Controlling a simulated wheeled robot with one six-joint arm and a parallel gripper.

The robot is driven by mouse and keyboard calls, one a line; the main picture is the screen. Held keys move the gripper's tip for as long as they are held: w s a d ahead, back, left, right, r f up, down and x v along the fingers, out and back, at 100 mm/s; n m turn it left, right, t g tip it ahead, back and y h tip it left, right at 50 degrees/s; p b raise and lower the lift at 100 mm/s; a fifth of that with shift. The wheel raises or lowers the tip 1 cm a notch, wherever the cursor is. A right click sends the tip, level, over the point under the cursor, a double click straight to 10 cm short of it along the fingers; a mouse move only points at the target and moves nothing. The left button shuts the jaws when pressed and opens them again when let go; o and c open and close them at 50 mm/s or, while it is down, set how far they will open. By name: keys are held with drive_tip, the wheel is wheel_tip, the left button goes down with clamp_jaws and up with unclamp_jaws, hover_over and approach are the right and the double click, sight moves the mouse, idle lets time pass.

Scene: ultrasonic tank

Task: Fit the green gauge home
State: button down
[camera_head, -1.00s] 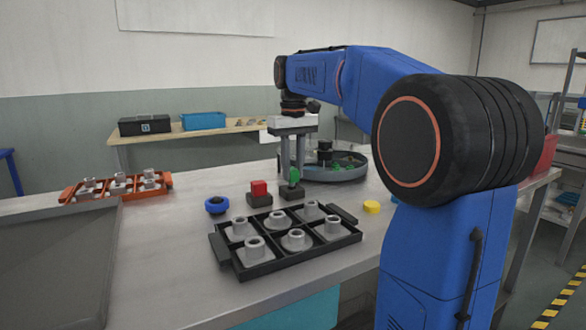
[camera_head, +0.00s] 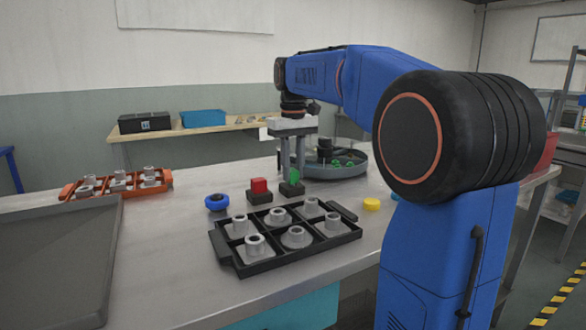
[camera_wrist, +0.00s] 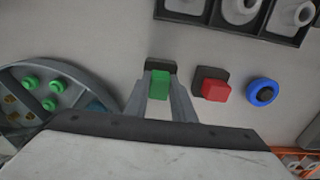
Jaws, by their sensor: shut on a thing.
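The green gauge (camera_head: 295,180) is upright between the fingers of my gripper (camera_wrist: 159,82); it also shows in the wrist view (camera_wrist: 159,88). My gripper is shut on it. A small dark block (camera_head: 287,190) is directly at the gauge's lower end, and its edge shows just past the fingertips in the wrist view (camera_wrist: 160,66). The gauge and fingers hide most of the block's top, so I cannot tell how deep the gauge sits in it.
A red piece (camera_head: 259,186) on a similar dark block and a blue ring-shaped piece (camera_head: 217,202) stand to the left. A black tray (camera_head: 255,269) of grey fittings lies in front. A yellow disc (camera_head: 371,204) is to the right. A round grey basin (camera_head: 345,176) is close behind.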

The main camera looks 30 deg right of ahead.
drive_tip(key=shift+f, duration=0.6)
idle(3.3)
drive_tip(key=c, duration=1.4)
unclamp_jaws()
drive_tip(key=shift+c, duration=0.2)
drive_tip(key=shift+o, duration=0.2)
drive_tip(key=shift+r, duration=0.1)
wheel_tip(320, 180, up, 17)
drive_tip(key=shift+s+r, duration=0.1)
drive_tip(key=shift+s, duration=0.05)
